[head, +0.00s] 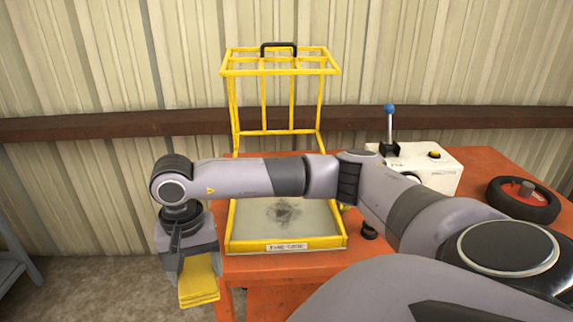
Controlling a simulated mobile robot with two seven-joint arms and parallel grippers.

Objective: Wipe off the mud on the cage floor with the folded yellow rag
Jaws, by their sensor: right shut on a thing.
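The folded yellow rag (199,284) hangs below my right gripper (192,262), which is shut on it. The gripper points down, left of the cage and just off the left edge of the orange table. The mud (284,211) is a dark grey smear near the middle of the pale cage floor (318,228). The yellow-framed cage (280,72) has its upper frame raised at the back, with a black handle on top. My right forearm crosses in front of the cage and hides the back of its floor. My left gripper is not in view.
The orange table (490,164) carries a white box (437,175) with a blue-knobbed lever (389,120) and a black wheel with a red rim (523,200) at right. A corrugated wall stands behind. Part of a grey stand (14,266) shows at far left.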

